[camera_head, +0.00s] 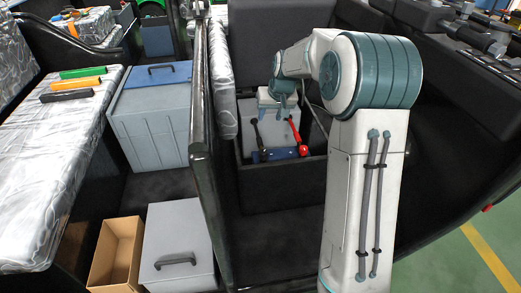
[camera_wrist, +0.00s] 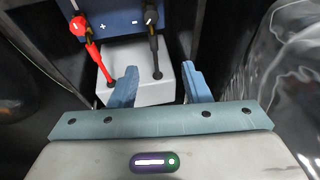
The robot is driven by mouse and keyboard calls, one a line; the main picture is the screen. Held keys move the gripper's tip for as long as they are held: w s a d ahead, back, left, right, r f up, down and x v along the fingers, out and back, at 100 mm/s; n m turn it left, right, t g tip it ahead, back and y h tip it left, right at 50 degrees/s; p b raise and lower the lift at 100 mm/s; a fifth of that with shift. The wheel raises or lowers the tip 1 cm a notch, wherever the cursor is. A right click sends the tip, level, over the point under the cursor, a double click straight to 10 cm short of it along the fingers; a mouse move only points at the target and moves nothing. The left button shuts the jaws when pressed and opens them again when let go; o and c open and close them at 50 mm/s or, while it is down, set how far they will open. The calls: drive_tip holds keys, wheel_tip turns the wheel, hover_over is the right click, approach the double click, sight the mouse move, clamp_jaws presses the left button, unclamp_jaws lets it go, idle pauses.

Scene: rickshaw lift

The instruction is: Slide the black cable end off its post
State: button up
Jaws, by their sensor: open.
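A blue battery (camera_wrist: 118,24) marked + and - shows at the top of the wrist view. The black cable end (camera_wrist: 151,18) sits at its - side, with a black cable (camera_wrist: 156,58) running down to a pale box (camera_wrist: 167,84). The red cable end (camera_wrist: 78,26) sits at the + side. My gripper (camera_wrist: 159,68) is open and empty, its blue fingers on either side of the black cable in the picture, short of the cable end. Whether they touch it, I cannot tell. The head view shows the battery (camera_head: 284,153) and black cable (camera_head: 259,138) below my arm; the posts are hidden.
The battery stands inside a dark compartment with a dark frame post (camera_head: 203,150) on its left. A patterned seat (camera_head: 50,160) carries several tools (camera_head: 72,84). A blue-grey bin (camera_head: 150,118), a grey box (camera_head: 177,235) and a cardboard box (camera_head: 113,250) stand left.

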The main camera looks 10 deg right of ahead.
drive_tip(key=b, duration=0.3)
approach(261, 142)
drive_tip(key=shift+y, duration=0.3)
drive_tip(key=b+x, duration=0.1)
drive_tip(key=x, duration=0.3)
drive_tip(key=b+x, duration=0.1)
drive_tip(key=x, duration=0.4)
drive_tip(key=shift+d+b, duration=0.2)
drive_tip(key=shift+b, duration=0.2)
drive_tip(key=shift+w, duration=0.1)
clamp_jaws()
